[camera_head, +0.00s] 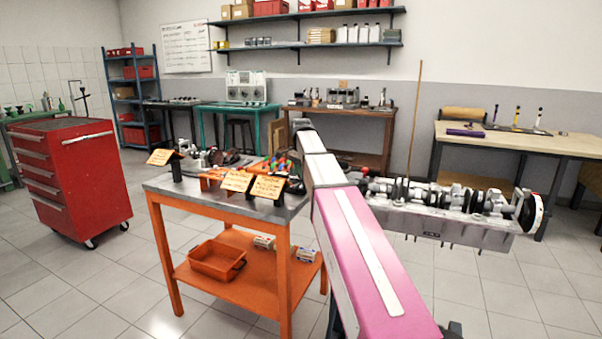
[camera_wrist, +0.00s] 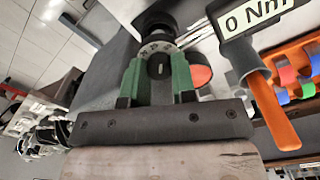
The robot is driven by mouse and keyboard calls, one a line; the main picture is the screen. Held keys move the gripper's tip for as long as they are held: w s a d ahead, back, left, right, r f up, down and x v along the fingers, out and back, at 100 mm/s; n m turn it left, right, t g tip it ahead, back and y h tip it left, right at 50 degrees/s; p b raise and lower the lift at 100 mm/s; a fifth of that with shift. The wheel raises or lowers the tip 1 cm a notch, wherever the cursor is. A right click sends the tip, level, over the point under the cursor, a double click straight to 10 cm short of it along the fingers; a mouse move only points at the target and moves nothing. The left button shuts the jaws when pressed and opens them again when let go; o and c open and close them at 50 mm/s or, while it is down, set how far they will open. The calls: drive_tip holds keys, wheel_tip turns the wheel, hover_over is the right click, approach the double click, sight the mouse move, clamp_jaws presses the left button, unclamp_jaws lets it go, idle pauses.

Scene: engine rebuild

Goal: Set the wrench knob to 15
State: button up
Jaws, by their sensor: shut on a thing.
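In the wrist view my gripper (camera_wrist: 157,76) has its two green fingers closed around a dark round knob (camera_wrist: 158,47) with light markings on its rim. The exact setting on the knob is too small to read. A display (camera_wrist: 254,14) at the upper right reads "0 Nm". A tool with a grey and orange handle (camera_wrist: 274,112) lies below the display; whether it joins the knob cannot be told. In the head view my own arm hides the gripper and the knob.
An orange cart (camera_head: 222,204) with note cards (camera_head: 237,181) and small tools stands left of my arm. An engine block with a crankshaft (camera_head: 455,215) is to the right. A red tool cabinet (camera_head: 72,175) stands at the left, with open floor between it and the cart.

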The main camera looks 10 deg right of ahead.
drive_tip(key=n, duration=0.4)
drive_tip(key=shift+n, duration=0.3)
drive_tip(key=n, duration=0.5)
drive_tip(key=shift+n, duration=0.3)
drive_tip(key=n, duration=0.9)
drive_tip(key=shift+n, duration=0.4)
drive_tip(key=o, duration=0.9)
drive_tip(key=shift+o, duration=0.2)
wheel_tip(320, 180, up, 11)
